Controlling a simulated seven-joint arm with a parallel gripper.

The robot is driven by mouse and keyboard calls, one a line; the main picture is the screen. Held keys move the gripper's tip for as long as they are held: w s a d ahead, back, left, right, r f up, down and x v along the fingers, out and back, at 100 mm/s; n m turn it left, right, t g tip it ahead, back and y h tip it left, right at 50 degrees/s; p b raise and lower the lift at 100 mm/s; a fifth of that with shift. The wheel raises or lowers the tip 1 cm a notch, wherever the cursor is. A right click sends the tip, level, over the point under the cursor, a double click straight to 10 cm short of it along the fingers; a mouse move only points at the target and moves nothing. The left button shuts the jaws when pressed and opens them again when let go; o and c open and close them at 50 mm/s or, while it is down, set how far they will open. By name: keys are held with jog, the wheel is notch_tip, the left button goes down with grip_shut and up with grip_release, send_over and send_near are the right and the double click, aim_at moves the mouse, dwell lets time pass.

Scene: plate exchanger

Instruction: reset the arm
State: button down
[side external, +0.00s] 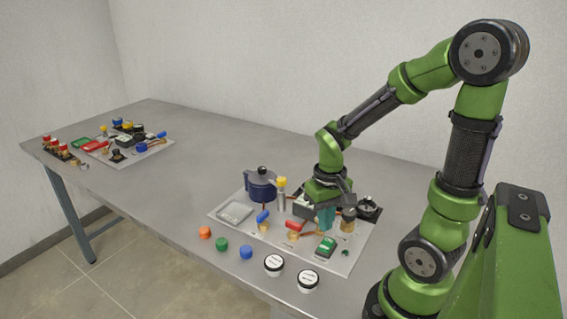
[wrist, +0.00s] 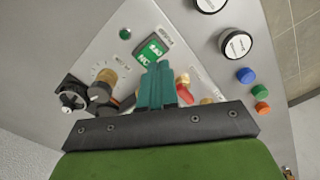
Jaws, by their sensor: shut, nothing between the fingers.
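My gripper (side external: 326,218) is shut and empty, with its teal fingers pointing down above the near plate (side external: 342,266). The plate carries several valves and fittings. In the wrist view the two fingers (wrist: 157,72) lie side by side, and their tips appear next to a green digital display (wrist: 149,46). That display also shows in the side external view (side external: 326,247), in front of and below my fingers. I cannot tell how high the fingertips are above the plate. My gripper hides part of the fittings behind it.
On the near plate are a blue pot-like vessel (side external: 262,185), a red-handled valve (side external: 294,227) and a black knob (side external: 369,207). Orange (side external: 205,232), green and blue caps and two white gauges (side external: 274,264) lie along the front. Another fitted plate (side external: 150,150) lies far left; the table between is clear.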

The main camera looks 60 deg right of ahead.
jog(key=shift+r, duration=0.25)
jog(key=w+a+r+n+t+y, duration=0.1)
jog(key=a+r+n+t+y, duration=0.1)
jog(key=a+r+t, duration=0.5)
jog(key=a+r, duration=0.4)
jog(key=r, duration=0.3)
jog(key=shift+a+r, duration=0.25)
jog(key=shift+a, duration=0.05)
jog(key=c, duration=1.8)
grip_release()
